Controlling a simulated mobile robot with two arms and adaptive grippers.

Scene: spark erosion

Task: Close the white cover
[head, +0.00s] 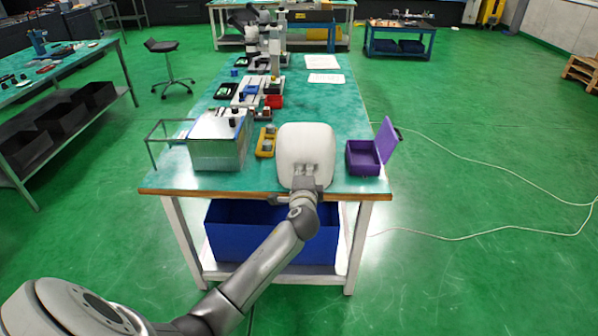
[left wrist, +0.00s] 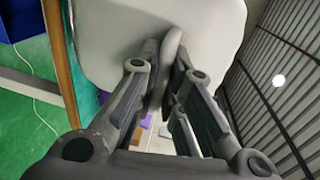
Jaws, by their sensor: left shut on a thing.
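The white cover (head: 305,142) is a large rounded white panel at the front of the green-topped table (head: 345,105). It appears raised above the tabletop, but its exact angle and what lies behind it are hidden. My left gripper (head: 304,174) is at the cover's lower near edge. In the left wrist view, the cover (left wrist: 105,40) fills the upper part, and my left gripper's fingers (left wrist: 168,60) are shut around a light ridge or handle on it. My right gripper does not show.
An open purple box (head: 362,160) stands right of the cover. A shiny metal box (head: 217,150) stands left, with a yellow tray (head: 266,143) between. A microscope-like device (head: 263,40) stands at the back. A blue bin (head: 270,245) sits below the tabletop.

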